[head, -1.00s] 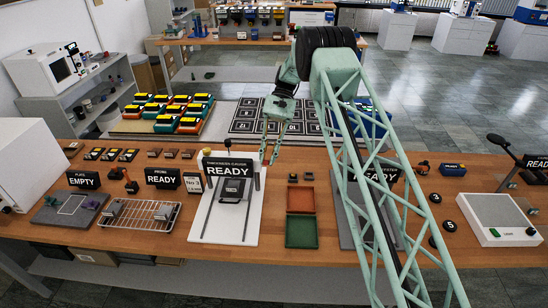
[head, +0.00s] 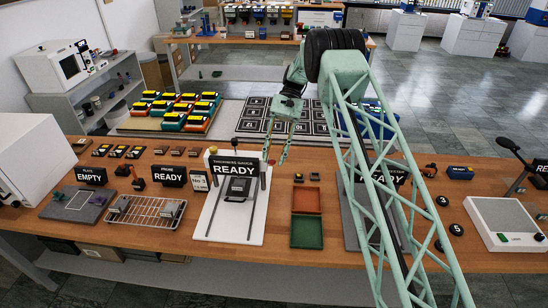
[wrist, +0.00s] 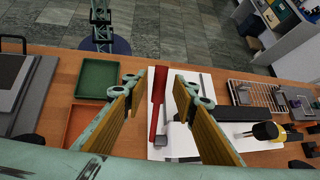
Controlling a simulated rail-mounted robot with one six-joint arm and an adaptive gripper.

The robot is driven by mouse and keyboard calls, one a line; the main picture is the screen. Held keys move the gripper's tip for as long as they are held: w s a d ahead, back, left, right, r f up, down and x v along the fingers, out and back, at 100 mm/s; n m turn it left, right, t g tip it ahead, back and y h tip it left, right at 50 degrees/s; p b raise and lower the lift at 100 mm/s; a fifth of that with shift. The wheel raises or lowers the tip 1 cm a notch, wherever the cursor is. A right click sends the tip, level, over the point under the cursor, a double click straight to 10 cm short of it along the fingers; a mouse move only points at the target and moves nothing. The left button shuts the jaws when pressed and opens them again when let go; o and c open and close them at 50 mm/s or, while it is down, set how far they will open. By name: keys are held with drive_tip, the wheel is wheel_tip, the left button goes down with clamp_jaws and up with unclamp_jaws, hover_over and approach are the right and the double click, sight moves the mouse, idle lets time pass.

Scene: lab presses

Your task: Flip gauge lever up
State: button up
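The thickness gauge (head: 233,215) is a white upright plate and base on the bench, with a black sign reading READY. In the wrist view, its white base (wrist: 185,140) lies beyond my fingers. A long red lever (wrist: 158,85) shows there, running along the base's left side, in line with the gap between my fingertips. My gripper (head: 275,158) is open at the gauge's right edge in the head view. Its two yellow-padded fingers also show in the wrist view (wrist: 159,76), one on each side of the lever. I cannot tell whether they touch it.
A red tray (head: 306,200) and a green tray (head: 306,232) lie just right of the gauge. A wire rack (head: 150,211) stands to its left, with a grey plate (head: 75,204) further left. A white device (head: 504,224) stands at the far right.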

drive_tip(key=shift+w, duration=0.1)
drive_tip(key=v, duration=0.7)
drive_tip(key=shift+r, duration=0.15)
idle(0.4)
drive_tip(key=shift+w, duration=0.1)
drive_tip(key=shift+d+r, duration=0.1)
